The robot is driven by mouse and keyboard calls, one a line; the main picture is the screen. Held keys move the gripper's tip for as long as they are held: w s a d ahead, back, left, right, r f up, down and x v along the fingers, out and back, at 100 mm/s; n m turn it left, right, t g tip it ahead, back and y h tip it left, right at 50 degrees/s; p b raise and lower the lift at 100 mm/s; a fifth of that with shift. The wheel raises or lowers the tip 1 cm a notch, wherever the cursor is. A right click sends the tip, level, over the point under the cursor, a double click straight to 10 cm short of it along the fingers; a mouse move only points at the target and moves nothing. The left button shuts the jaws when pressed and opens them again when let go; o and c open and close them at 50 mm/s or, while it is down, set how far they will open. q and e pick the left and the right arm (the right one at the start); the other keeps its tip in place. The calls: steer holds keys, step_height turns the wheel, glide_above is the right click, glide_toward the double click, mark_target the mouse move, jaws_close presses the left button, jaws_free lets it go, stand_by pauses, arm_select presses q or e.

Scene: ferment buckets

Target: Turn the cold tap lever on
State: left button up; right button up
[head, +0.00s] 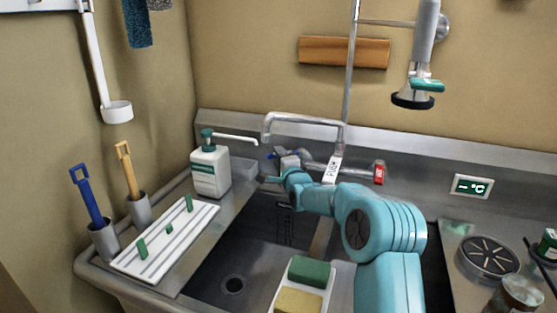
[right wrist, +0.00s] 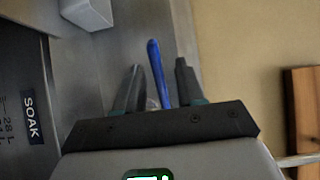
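The cold tap lever is blue. It shows small in the head view (head: 272,155), at the left end of the tap body behind the sink. In the right wrist view the lever (right wrist: 158,75) stands upright between the two dark fingers of my right gripper (right wrist: 159,66). The fingers are apart, with a gap on each side of the lever. In the head view my right gripper (head: 277,172) is at the tap's left end, partly hidden by its own wrist. The red hot tap lever (head: 379,172) is at the tap's right end. My left gripper is not in view.
The steel spout (head: 300,118) arches above the tap, with a riser pipe behind. A white soap dispenser (head: 210,170) stands left of the sink. A tray with a green and a yellow sponge (head: 312,271) is in front. A drying rack (head: 168,240) lies left.

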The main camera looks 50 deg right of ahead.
steer(key=shift+w+f, duration=0.1)
steer(key=shift+f, duration=0.1)
steer(key=b+v, duration=0.3)
steer(key=v, duration=1.3)
steer(key=shift+s+r+b, duration=0.15)
steer(key=shift+s+b, duration=0.05)
steer(key=shift+b, duration=0.15)
